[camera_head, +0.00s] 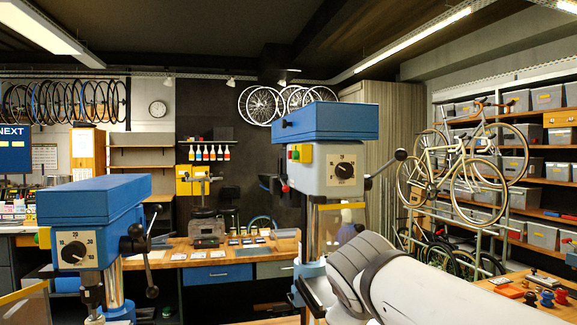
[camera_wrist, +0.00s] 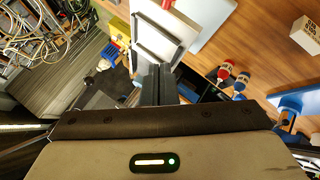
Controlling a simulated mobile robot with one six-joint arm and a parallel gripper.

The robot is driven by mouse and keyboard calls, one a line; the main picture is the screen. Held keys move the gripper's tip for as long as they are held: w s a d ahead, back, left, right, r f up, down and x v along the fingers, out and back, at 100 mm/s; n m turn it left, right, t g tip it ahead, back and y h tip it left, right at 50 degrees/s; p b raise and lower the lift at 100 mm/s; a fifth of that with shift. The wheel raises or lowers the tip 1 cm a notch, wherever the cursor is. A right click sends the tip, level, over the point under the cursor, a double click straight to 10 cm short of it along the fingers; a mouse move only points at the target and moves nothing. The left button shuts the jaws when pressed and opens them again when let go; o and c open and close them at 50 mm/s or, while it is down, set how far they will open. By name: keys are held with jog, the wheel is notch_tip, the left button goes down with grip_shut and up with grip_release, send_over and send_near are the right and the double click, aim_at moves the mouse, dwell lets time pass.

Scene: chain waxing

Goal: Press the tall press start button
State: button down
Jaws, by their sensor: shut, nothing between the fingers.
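The tall press (camera_head: 325,122) stands in the middle of the head view, with a blue top, a grey front and a black dial. My white arm crosses the lower right of the head view, in front of the press's base, and my gripper is not seen there. In the wrist view my gripper (camera_wrist: 157,84) is shut and empty, with its dark fingers together. No button shows clearly in the wrist view.
A shorter blue press (camera_head: 90,225) stands at the left front. A wooden workbench (camera_head: 172,258) runs behind. Bicycles (camera_head: 465,165) and shelves of grey bins stand at the right. The wrist view shows a wooden surface with a red-topped bottle (camera_wrist: 226,70) and a cardboard box (camera_wrist: 307,34).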

jog(key=w+a+r+n+t+y+b, duration=0.1)
jog(key=w+a+r+n+t, duration=0.4)
jog(key=a+r, duration=0.5)
jog(key=n+t+y+b, duration=0.2)
jog(key=n+t, duration=0.2)
jog(key=n, duration=0.1)
send_near(295, 155)
jog(key=s+a, duration=0.3)
jog(key=a, duration=0.3)
jog(key=shift+r, duration=0.15)
jog(key=shift+d, duration=0.1)
jog(key=w+d+p, duration=0.3)
jog(key=w+p, duration=0.2)
jog(key=w, duration=0.6)
jog(key=shift+d, duration=0.3)
jog(key=shift+a, duration=0.15)
